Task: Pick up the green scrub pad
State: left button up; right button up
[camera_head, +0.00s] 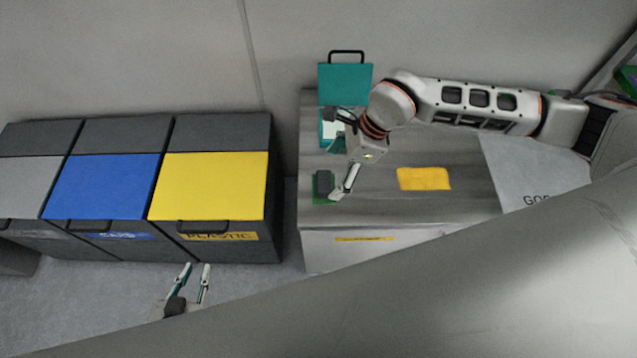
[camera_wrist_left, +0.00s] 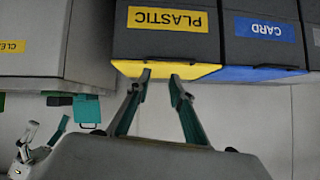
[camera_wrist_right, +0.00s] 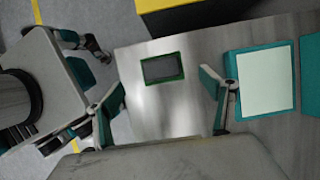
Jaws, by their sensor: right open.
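The green scrub pad (camera_head: 325,186) lies at the front left corner of the metal counter. It looks dark grey on top with a green edge. In the right wrist view the pad (camera_wrist_right: 162,68) is flat on the counter, ahead of and between the spread fingers. My right gripper (camera_head: 341,163) is open and empty, close to the pad; one finger overlaps its right side in the head view. I cannot tell its height above the counter. My left gripper (camera_head: 191,279) is open and empty in front of the yellow bin, away from the pad.
A teal box with a raised lid (camera_head: 344,84) stands behind the pad. A yellow cloth (camera_head: 424,178) and a grey printed sheet (camera_head: 530,170) lie to the right on the counter (camera_head: 460,205). Yellow (camera_head: 210,187), blue (camera_head: 104,186) and grey (camera_head: 26,184) bins stand left.

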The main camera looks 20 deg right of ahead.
aim_at(327, 182)
jog(key=shift+x, duration=1)
jog(key=shift+a+f, duration=0.15)
jog(key=shift+f, duration=0.4)
jog(key=b+x, duration=0.1)
jog(key=x, duration=0.2)
jog(key=shift+w+f, duration=0.15)
jog(key=shift+f, duration=0.2)
jog(key=shift+a+f, duration=0.15)
jog(key=shift+f, duration=0.15)
jog(key=shift+w, duration=0.1)
jog(key=c, duration=1.2)
pick_arm(q)
jog(key=shift+s+f, duration=0.35)
jog(key=shift+f, duration=0.35)
pick_arm(e)
jog(key=shift+r, duration=0.1)
